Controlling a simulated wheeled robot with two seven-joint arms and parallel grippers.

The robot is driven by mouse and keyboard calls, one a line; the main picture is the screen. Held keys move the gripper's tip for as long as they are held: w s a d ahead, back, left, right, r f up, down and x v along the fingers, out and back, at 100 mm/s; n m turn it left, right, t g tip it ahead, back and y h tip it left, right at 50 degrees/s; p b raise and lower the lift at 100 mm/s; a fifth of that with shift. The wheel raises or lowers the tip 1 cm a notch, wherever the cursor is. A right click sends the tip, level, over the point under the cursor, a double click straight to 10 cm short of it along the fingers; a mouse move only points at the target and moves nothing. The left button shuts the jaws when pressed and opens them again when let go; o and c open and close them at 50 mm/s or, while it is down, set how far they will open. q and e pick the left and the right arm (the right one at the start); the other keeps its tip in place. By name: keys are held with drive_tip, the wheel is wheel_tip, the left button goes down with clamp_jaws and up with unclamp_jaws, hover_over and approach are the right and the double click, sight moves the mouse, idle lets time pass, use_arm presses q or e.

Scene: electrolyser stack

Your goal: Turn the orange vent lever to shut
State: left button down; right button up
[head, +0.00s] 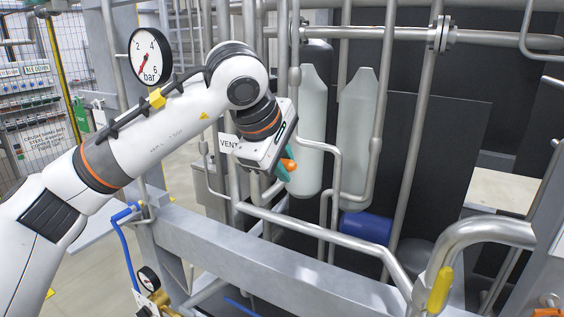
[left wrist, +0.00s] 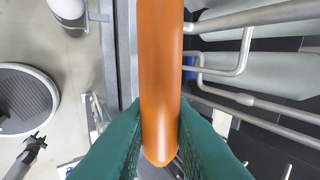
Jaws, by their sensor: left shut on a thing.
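The orange vent lever (head: 289,165) shows as a small orange piece at my left gripper in the head view, near the VENT label (head: 228,143). In the left wrist view the lever (left wrist: 160,80) is a long orange bar running from the top edge down between the two green fingers. My left gripper (head: 283,165) is shut on the lever near its rounded end, with a finger on each side (left wrist: 160,140). The lever's pivot is hidden in both views. My right gripper is not in the head view; a dark gripper (left wrist: 36,143) shows small at the left wrist view's lower left, its jaws unclear.
Steel pipes (head: 335,245) run around the lever. Two pale grey cylinders (head: 357,130) stand just behind it. A grey beam (head: 260,262) crosses in front, below. A pressure gauge (head: 149,56) stands at upper left, and a yellow handle (head: 440,290) is at lower right.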

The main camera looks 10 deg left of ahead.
use_arm(q)
drive_tip(key=shift+f+y, duration=0.3)
drive_tip(key=shift+f, duration=0.1)
drive_tip(key=c, duration=1.3)
unclamp_jaws()
drive_tip(key=shift+c, duration=0.2)
drive_tip(key=shift+d, duration=0.1)
drive_tip(key=b+v, duration=0.2)
drive_tip(key=v, duration=1)
